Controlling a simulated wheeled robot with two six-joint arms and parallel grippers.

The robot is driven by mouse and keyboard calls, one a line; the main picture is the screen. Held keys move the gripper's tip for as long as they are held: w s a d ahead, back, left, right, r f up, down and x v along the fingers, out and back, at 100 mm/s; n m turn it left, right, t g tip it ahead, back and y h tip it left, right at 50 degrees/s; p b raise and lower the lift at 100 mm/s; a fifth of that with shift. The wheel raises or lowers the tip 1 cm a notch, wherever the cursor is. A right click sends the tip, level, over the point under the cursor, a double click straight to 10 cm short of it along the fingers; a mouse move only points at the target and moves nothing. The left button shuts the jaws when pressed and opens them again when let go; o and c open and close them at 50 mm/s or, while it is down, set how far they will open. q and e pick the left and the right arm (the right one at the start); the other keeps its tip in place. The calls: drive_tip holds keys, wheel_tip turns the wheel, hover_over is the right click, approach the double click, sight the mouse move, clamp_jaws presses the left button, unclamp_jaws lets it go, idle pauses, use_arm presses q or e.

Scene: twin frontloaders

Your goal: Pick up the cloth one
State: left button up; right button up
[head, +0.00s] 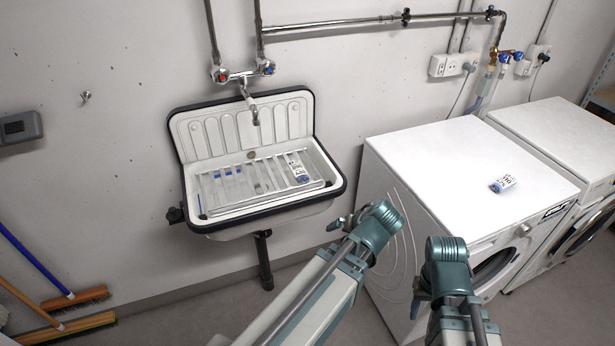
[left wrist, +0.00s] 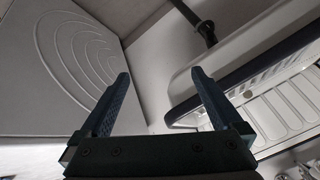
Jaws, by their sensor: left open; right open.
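A small white and blue item with dark print (head: 503,184) lies on top of the nearer washing machine (head: 440,155). A similar white and blue item (head: 299,171) lies on the slatted rack of the wall sink (head: 215,212), towards its right end. I cannot tell which of them is cloth. My left gripper (head: 338,223) is between the sink and the washing machine, apart from both items. In the left wrist view its two fingers (left wrist: 160,85) are spread with nothing between them. My right gripper (head: 417,300) is in front of the washing machine, small and partly hidden by its arm.
More blue pieces (head: 228,172) show at the rack's left. A tap (head: 250,100) hangs over the sink. A second washing machine (head: 560,130) stands at the right. Brooms (head: 75,300) lie at the lower left. The nearer machine's top is otherwise clear.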

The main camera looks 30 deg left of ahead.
sight(301, 172)
use_arm(q)
drive_tip(key=w+a+r+n+t+y+b, duration=0.1)
drive_tip(key=w+a+n, duration=0.1)
drive_tip(key=a, duration=0.2)
drive_tip(key=w+a+r+n+t+y+b, duration=0.1)
drive_tip(key=w+a+n+t+y, duration=0.1)
drive_tip(key=w+a, duration=0.1)
drive_tip(key=w+a+r+n+t+y+b, duration=0.1)
drive_tip(key=w+a+n+y+b, duration=0.1)
drive_tip(key=a, duration=0.4)
drive_tip(key=shift+w+r, duration=0.25)
drive_tip(key=shift+r, duration=0.1)
drive_tip(key=shift+w+a+r+n+t, duration=0.2)
drive_tip(key=shift+a+r+n+t, duration=0.1)
drive_tip(key=shift+a+r+t, duration=0.1)
drive_tip(key=b+x, duration=0.3)
drive_tip(key=x, duration=0.4)
drive_tip(key=shift+w+a+f, duration=0.1)
drive_tip(key=shift+f, duration=0.1)
drive_tip(key=shift+r+b+x, duration=0.15)
drive_tip(key=shift+b+x, duration=0.3)
drive_tip(key=shift+x, duration=1.15)
drive_tip(key=shift+r+b+x, duration=0.2)
drive_tip(key=shift+b+x, duration=0.25)
drive_tip(key=shift+x, duration=1.15)
drive_tip(key=shift+a, duration=0.15)
use_arm(e)
wheel_tip(301, 172, down, 10)
